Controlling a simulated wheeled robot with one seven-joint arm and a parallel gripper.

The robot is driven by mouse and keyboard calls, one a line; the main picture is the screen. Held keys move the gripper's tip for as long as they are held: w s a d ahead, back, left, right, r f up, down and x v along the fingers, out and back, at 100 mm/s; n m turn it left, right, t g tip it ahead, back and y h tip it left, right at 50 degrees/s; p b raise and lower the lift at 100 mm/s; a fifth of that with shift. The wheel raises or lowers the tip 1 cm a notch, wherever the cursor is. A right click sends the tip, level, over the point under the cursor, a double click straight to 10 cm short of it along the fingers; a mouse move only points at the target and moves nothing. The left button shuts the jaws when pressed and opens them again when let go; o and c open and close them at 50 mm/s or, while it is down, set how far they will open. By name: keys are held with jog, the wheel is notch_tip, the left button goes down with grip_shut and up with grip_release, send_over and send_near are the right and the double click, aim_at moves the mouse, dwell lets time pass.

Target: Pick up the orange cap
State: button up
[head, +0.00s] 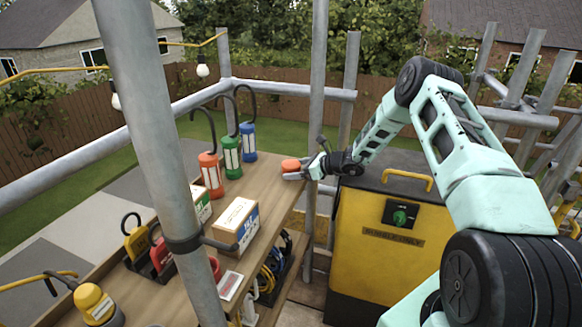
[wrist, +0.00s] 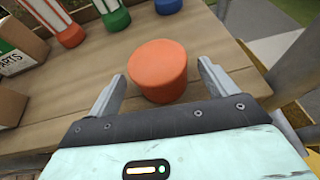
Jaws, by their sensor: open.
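The orange cap (wrist: 158,70) is a short round cylinder standing on the wooden shelf top (wrist: 60,120) near its right end. In the head view the cap (head: 291,165) sits at the tip of my gripper (head: 305,172). In the wrist view my gripper (wrist: 163,88) is open, with one finger to the left of the cap and one to the right. Gaps show between the cap and both fingers. The cap's near side lies between the fingers, and its far part reaches beyond the fingertips.
A white-topped box (head: 236,222) is nearer. A scaffold pole (head: 318,100) rises close beside my gripper. A yellow bin (head: 385,245) stands to the right.

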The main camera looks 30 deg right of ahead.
jog(key=shift+x, duration=1.25)
jog(key=c, duration=1)
jog(key=shift+c, duration=0.2)
